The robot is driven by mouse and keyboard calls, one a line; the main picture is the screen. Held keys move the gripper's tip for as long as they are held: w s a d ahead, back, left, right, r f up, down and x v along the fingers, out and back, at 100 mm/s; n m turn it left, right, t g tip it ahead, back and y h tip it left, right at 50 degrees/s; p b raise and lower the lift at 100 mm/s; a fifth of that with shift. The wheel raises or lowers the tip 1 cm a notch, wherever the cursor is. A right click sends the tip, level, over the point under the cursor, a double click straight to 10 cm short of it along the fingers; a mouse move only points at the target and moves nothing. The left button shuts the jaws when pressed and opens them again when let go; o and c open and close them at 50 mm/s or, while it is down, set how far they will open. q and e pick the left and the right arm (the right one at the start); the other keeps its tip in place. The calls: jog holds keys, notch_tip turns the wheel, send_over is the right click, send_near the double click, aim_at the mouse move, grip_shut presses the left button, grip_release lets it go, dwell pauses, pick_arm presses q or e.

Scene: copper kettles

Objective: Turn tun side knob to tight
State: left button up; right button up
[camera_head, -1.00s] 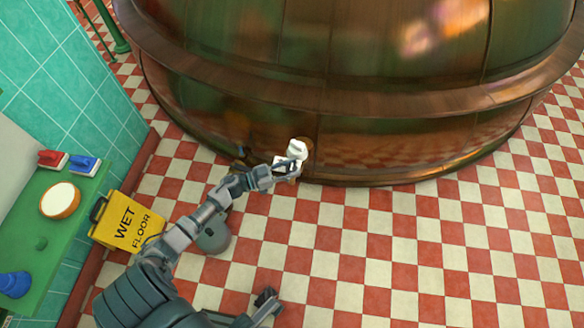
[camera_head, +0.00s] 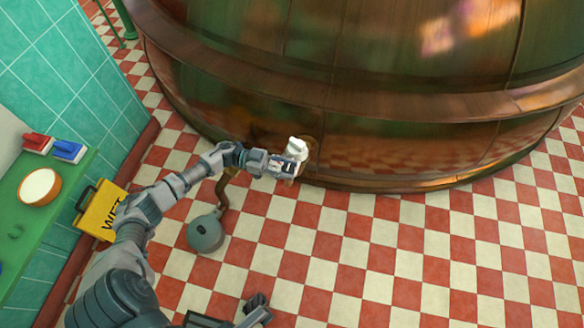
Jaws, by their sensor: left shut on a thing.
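The copper tun (camera_head: 400,140) fills the upper part of the view. A small white knob (camera_head: 297,146) sits low on its side, in front of a round fitting on the copper wall. My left gripper (camera_head: 292,164) reaches in from the left and is shut on the white knob; its fingers hide the knob's lower part. Any marking for tight is too small to make out. My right gripper (camera_head: 256,308) is at the bottom edge, low over the floor and away from the tun; its fingers are too small to judge.
A yellow wet-floor sign (camera_head: 97,212) stands at the left by the green tiled wall. A green shelf (camera_head: 52,215) holds a round bowl (camera_head: 39,187), a red brush (camera_head: 38,143) and a blue brush (camera_head: 69,150). A grey round object (camera_head: 206,233) is below my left arm. Checkered floor (camera_head: 420,260) at right is clear.

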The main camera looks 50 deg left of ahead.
pick_arm(q)
jog(key=shift+r, duration=0.1)
dwell(0.4)
jog(key=o, duration=1.2)
jog(key=shift+c, duration=0.2)
jog(key=shift+a, duration=0.15)
jog(key=v, duration=1.1)
jog(key=shift+s+a, duration=0.15)
jog(key=shift+a, duration=0.2)
